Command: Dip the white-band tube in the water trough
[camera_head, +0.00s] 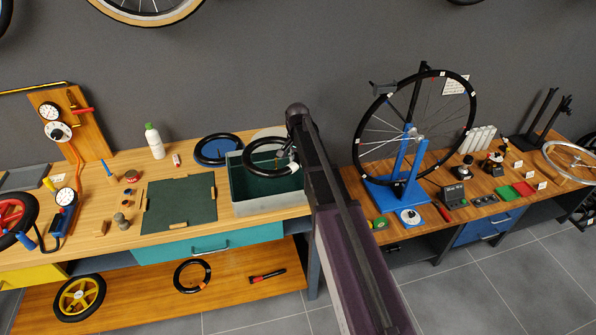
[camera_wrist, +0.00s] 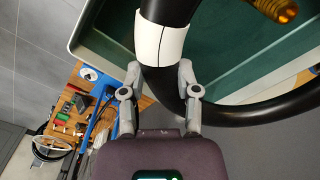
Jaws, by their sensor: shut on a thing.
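The white-band tube (camera_head: 250,165) is a black ring that hangs above the water trough in the head view. In the wrist view the black tube (camera_wrist: 168,90) crosses between my fingers, and its white band (camera_wrist: 160,42) lies just beyond the fingertips. My gripper (camera_wrist: 160,80) is shut on the tube beside the band; in the head view my arm mostly hides the gripper. The water trough (camera_head: 268,208) is a pale-rimmed box with a dark green inside. It also shows behind the tube in the wrist view (camera_wrist: 240,50). I cannot make out a water surface or any contact with it.
Another black tube (camera_head: 217,150) lies on a blue disc left of the trough. A green mat (camera_head: 180,203) and a white bottle (camera_head: 154,141) are further left. A wheel on a blue stand (camera_head: 405,170) is on the right bench. A brass valve stem (camera_wrist: 278,10) shows beside the tube.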

